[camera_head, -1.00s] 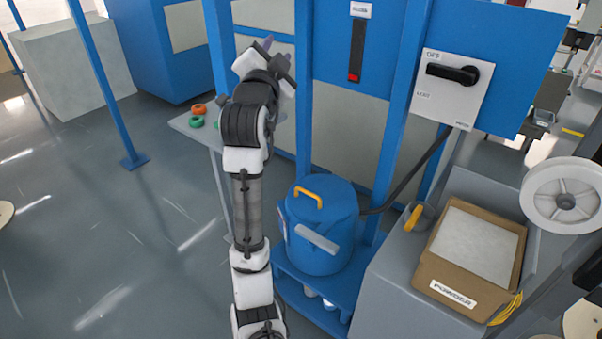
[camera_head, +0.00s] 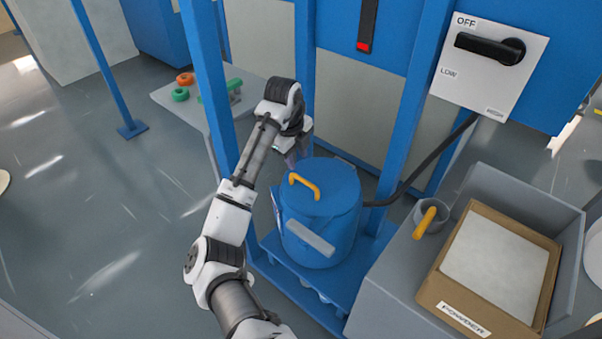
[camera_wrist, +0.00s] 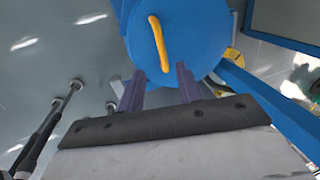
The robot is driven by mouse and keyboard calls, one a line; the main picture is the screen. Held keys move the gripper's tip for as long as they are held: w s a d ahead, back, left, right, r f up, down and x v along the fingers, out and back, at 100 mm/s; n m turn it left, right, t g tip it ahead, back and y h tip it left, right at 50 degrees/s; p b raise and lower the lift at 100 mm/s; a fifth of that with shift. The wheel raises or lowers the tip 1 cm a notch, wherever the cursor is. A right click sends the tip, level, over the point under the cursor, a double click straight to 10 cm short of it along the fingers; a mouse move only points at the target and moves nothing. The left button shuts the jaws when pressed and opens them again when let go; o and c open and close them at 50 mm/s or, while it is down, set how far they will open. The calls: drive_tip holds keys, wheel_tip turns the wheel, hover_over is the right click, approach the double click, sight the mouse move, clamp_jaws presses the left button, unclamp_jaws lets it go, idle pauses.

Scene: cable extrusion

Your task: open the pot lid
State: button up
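The blue pot (camera_head: 318,238) stands on a blue shelf with its blue lid (camera_head: 335,183) on. A yellow-orange handle (camera_head: 304,186) arches over the lid, and a light grey bar is on the pot's front side. In the head view my gripper (camera_head: 292,158) is at the back left of the lid, mostly hidden by my wrist. In the wrist view the two purple fingers of my gripper (camera_wrist: 158,78) are spread apart with nothing between them. The lid handle (camera_wrist: 158,44) lies just beyond the fingertips, apart from them, over the blue lid (camera_wrist: 190,35).
Blue posts (camera_head: 305,80) stand behind and left of the pot. A switch panel (camera_head: 488,65) hangs at upper right, with a dark cable running toward the pot. A box of powder (camera_head: 440,290) and a cup (camera_head: 430,220) with a yellow handle are on the right. A small table (camera_head: 160,95) holds rings.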

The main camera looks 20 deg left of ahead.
sight(302, 179)
drive_tip(key=f, duration=0.3)
drive_tip(key=w+f, duration=0.1)
drive_tip(key=f, duration=0.2)
drive_tip(key=w+f, duration=0.1)
drive_tip(key=f, duration=0.2)
drive_tip(key=shift+d+f+p, duration=0.2)
drive_tip(key=shift+d+p, duration=0.1)
drive_tip(key=shift+p, duration=0.05)
drive_tip(key=shift+c, duration=0.4)
clamp_jaws()
